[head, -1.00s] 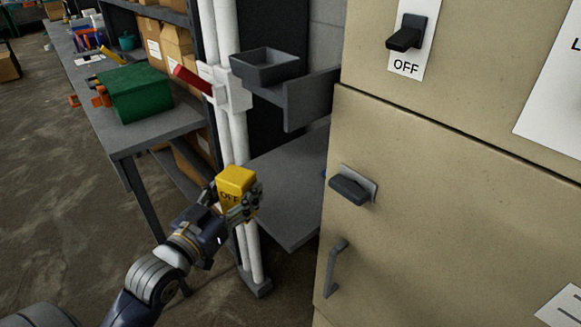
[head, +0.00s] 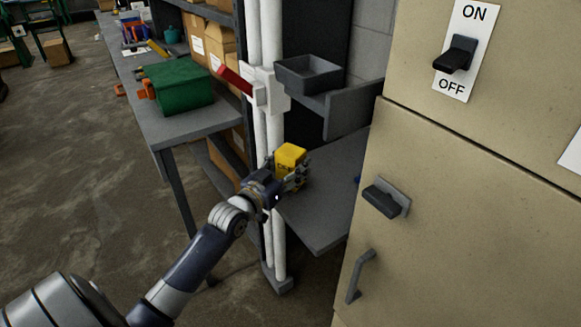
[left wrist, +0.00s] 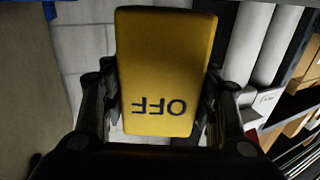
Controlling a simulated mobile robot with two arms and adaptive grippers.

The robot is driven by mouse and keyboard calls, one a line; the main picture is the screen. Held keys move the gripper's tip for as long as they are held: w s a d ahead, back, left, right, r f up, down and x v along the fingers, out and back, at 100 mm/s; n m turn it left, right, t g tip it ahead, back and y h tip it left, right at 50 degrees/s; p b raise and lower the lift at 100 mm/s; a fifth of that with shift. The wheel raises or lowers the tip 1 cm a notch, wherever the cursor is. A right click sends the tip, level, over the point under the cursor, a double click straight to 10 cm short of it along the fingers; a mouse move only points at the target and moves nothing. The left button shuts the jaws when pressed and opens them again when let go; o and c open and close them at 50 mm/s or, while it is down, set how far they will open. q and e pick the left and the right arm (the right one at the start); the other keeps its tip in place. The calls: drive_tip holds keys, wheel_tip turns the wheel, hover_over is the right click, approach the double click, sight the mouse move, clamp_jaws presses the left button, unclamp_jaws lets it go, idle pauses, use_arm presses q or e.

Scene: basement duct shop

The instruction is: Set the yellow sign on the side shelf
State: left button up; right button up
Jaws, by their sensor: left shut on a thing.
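The yellow sign (head: 290,155) is a small block held in my left gripper (head: 292,174). In the left wrist view the sign (left wrist: 167,72) fills the middle, its OFF lettering upside down, with a finger on each side. My left gripper is shut on it. The side shelf (head: 325,195) is a flat grey board between the white pipes and the beige cabinet. In the head view the sign and gripper overlap the shelf's left part; I cannot tell the height between them. My right gripper is not in view.
The beige cabinet (head: 450,190) with a switch (head: 457,53), a latch (head: 384,201) and a handle (head: 360,277) stands right of the shelf. White pipes (head: 273,240) with a red lever (head: 234,79) stand left. A grey tray (head: 309,75) sits above. The visible shelf top looks largely clear.

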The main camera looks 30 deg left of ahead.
use_arm(q)
drive_tip(key=shift+f, duration=0.6)
drive_tip(key=o, duration=1.1)
drive_tip(key=shift+f, duration=0.15)
drive_tip(key=shift+r, duration=0.25)
drive_tip(key=shift+s+f, duration=0.2)
drive_tip(key=shift+s, duration=0.1)
drive_tip(key=s+b, duration=0.1)
drive_tip(key=s, duration=1)
drive_tip(key=shift+s+r, duration=0.15)
drive_tip(key=shift+s, duration=0.1)
